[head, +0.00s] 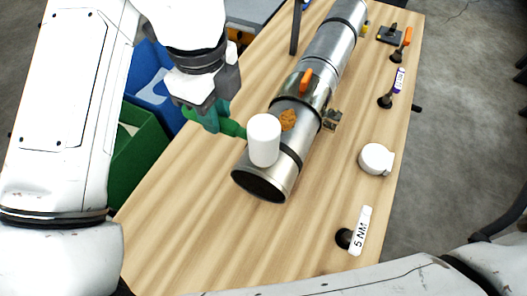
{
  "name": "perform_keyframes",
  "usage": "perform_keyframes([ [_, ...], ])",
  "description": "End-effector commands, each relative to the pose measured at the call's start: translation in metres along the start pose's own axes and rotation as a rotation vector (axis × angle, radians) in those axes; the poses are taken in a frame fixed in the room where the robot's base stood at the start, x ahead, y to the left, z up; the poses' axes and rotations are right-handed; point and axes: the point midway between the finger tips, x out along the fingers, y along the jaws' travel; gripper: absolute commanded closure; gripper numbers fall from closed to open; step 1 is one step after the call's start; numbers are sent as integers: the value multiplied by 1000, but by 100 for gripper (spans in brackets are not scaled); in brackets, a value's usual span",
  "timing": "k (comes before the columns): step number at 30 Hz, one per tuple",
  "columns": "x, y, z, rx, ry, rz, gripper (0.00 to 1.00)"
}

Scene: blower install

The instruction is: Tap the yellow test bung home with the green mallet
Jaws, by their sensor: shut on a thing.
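The green mallet has a green handle (232,128) and a white cylindrical head (264,142). My gripper (208,114) is shut on the handle, at the left of the metal duct (310,90). The white head stands out to the right and overlaps the duct near its open front end in the head view; I cannot tell whether they touch. A small yellow piece (365,28) shows beside the duct at the far right and may be the yellow test bung. It is too small to be sure.
The duct lies along the wooden table (210,225), with an orange lever (306,80) and a brown patch (288,120). A white round part (375,158), a "5 NM" tool (359,231) and other tools line the right side. Green (135,160) and blue bins (150,85) stand left. The table's front left is clear.

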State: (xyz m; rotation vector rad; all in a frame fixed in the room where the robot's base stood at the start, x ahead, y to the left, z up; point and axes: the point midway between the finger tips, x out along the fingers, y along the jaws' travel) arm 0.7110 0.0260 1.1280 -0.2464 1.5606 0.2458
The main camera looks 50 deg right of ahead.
Motion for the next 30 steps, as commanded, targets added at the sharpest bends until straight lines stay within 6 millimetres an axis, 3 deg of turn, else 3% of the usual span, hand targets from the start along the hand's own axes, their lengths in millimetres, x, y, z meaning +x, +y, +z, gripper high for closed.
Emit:
perform_keyframes([
  [16, -51, 0, -1, 0, 1, -1, 100],
  [30, -53, 0, -1, 0, 1, -1, 100],
])
